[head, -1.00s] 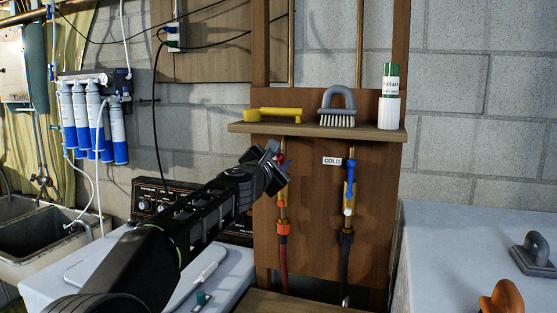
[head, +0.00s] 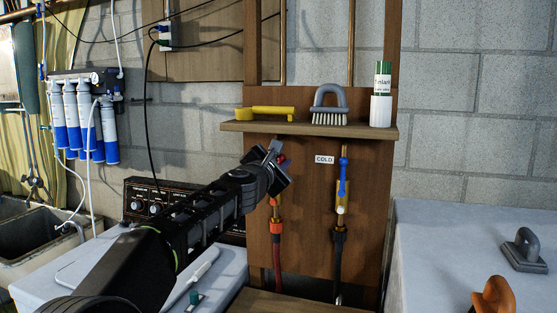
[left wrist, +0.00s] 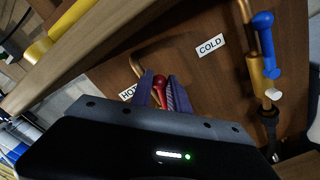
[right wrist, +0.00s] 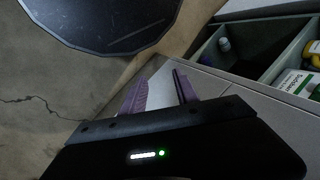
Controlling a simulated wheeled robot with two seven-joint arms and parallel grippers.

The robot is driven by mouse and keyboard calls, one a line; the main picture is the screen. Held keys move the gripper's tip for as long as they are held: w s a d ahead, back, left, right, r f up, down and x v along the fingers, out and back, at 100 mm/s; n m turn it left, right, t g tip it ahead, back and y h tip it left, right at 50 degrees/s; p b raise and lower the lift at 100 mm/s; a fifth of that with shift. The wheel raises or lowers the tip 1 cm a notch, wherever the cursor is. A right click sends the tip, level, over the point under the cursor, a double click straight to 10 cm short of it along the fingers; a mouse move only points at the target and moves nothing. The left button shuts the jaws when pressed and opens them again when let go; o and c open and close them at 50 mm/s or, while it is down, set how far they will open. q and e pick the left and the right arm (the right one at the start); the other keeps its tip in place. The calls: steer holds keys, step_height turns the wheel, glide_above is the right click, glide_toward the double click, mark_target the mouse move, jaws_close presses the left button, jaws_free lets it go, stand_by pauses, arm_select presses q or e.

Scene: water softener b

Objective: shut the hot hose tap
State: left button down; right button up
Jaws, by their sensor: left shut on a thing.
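The hot hose tap is on the brown board, its red handle (head: 282,158) near the top and an orange hose fitting (head: 276,228) below. My left gripper (head: 276,156) is at this handle, and its body hides part of the tap. In the left wrist view the red handle (left wrist: 159,82) sits between the two fingers, which are shut on it. The HOT label (left wrist: 128,93) is partly covered. My right gripper (right wrist: 160,92) is open and empty, far from the tap.
A wooden shelf (head: 222,126) just above holds a yellow tool (head: 270,111), a brush (head: 330,107) and a green-and-white bottle (head: 381,95).

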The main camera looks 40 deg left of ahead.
arm_select(q)
steer(key=shift+a+f, duration=0.1)
steer(key=shift+f, duration=0.3)
steer(key=shift+w+d+f+b, duration=0.2)
steer(key=shift+d+f+b, duration=0.05)
steer(key=shift+d, duration=0.25)
steer(key=shift+w+d+f+b, duration=0.15)
steer(key=shift+d+f+b, duration=0.05)
steer(key=shift+d, duration=0.25)
steer(key=shift+w+d+f+b, duration=0.3)
steer(key=shift+d+f+b, duration=0.45)
steer(key=shift+d, duration=0.1)
